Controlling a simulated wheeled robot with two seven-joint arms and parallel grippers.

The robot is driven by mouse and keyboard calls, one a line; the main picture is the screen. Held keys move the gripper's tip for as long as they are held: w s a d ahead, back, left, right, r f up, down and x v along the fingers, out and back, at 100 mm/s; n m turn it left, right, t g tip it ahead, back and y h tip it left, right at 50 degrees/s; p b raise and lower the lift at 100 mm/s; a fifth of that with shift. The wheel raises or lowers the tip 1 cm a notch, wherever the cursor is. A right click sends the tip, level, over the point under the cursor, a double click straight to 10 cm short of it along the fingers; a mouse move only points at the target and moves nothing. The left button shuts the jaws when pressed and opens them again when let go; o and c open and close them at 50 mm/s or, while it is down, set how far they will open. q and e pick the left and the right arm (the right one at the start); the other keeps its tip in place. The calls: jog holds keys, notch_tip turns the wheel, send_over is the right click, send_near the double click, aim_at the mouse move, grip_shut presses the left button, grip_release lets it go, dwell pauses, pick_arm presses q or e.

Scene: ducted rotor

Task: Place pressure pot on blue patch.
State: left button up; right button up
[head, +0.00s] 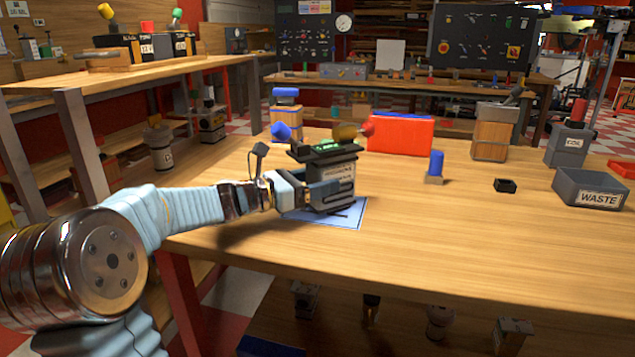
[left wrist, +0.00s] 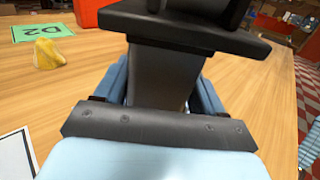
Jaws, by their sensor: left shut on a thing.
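The pressure pot (head: 333,187) is a dark grey box-like vessel with a wide black top and a pale label. My left gripper (head: 312,192) is shut on the pot from the left. In the left wrist view the pot (left wrist: 165,75) fills the upper middle between the blue fingers (left wrist: 160,90). My right gripper is not in view.
A red box (head: 400,136) stands behind the pot. A blue-topped piece (head: 435,168), a small black tray (head: 505,185) and a grey WASTE bin (head: 592,189) stand to the right. A green D2 card (left wrist: 42,32) and yellow lump (left wrist: 46,54) lie nearby. The front middle table is clear.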

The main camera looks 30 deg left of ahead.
pick_arm(q)
jog(key=shift+f, duration=0.1)
jog(key=o, duration=1.4)
jog(key=shift+r, duration=0.25)
jog(key=shift+s+a+f, duration=0.15)
jog(key=shift+s, duration=0.2)
jog(key=v, duration=1.1)
jog(key=shift+s, duration=0.15)
